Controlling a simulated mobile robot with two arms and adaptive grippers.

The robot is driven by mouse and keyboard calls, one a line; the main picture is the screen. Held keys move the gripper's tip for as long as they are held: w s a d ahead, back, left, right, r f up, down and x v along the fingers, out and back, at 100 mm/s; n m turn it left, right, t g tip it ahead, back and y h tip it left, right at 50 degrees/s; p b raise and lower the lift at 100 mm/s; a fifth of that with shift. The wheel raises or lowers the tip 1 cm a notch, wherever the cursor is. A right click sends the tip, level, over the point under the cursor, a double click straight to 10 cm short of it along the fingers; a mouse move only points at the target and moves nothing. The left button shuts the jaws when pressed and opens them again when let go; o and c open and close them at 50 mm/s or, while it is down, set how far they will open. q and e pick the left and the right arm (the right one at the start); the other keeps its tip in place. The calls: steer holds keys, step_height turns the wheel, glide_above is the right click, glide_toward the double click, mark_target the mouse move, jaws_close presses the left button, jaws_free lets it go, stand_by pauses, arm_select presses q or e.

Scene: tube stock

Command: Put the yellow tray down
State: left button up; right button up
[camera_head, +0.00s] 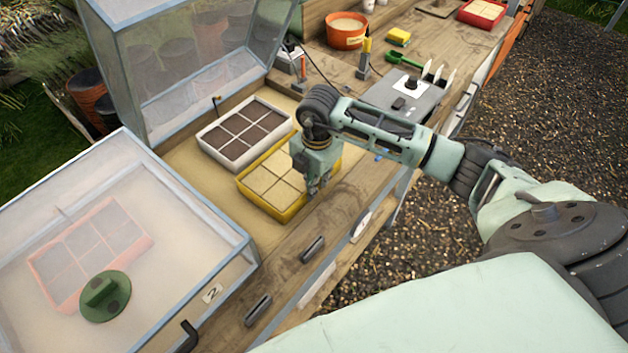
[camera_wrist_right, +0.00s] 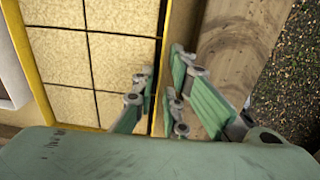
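The yellow tray (camera_head: 243,184) has several square cells filled with pale, sandy material. It looks level over the sandy bed of the bench; I cannot tell whether its underside touches the bed. My right gripper (camera_head: 314,190) points down at the tray's right side. The fingertips are partly hidden in the head view. My left gripper is not in view.
A white tray (camera_head: 213,143) with dark cells stands just left of the yellow tray. A clear lidded frame (camera_head: 225,228) covers a red tray at the lower left; another clear lid (camera_head: 120,65) stands raised behind. The bench's wooden front edge (camera_head: 285,255) is close by.

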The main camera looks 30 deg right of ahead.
steer(key=shift+o, duration=0.7)
steer(key=shift+r, duration=0.15)
steer(key=shift+r, duration=0.3)
step_height(320, 180, up, 11)
steer(key=b, duration=0.2)
steer(key=shift+s+r+b, duration=0.2)
steer(key=shift+s+b, duration=0.1)
